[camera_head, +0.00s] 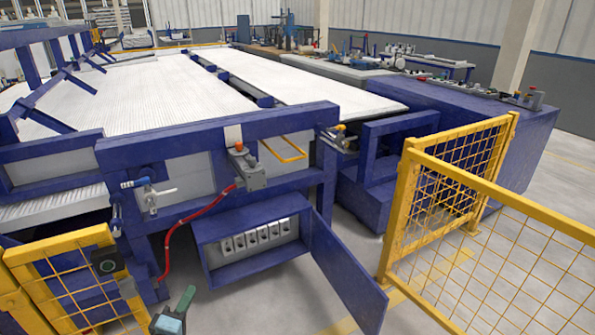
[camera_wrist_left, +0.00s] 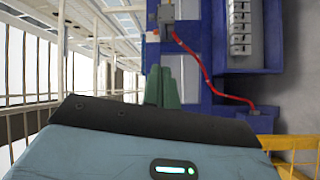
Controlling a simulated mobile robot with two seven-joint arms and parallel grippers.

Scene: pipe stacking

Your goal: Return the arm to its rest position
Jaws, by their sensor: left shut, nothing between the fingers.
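My left gripper (camera_head: 187,299) is at the bottom edge of the head view, left of the middle, low in front of the blue machine frame. Its green fingertips point up in the picture. In the left wrist view the green fingers (camera_wrist_left: 162,86) are together, with nothing held between them. The grey-blue gripper body fills the bottom of that view. My right gripper is not in view.
A large blue machine frame (camera_head: 220,130) carries a wide white ribbed bed (camera_head: 150,92). Below is an open blue cabinet (camera_head: 255,262) with its door swung out. A red hose (camera_head: 167,245) hangs beside it. Yellow mesh fences (camera_head: 480,235) stand right and lower left (camera_head: 75,290).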

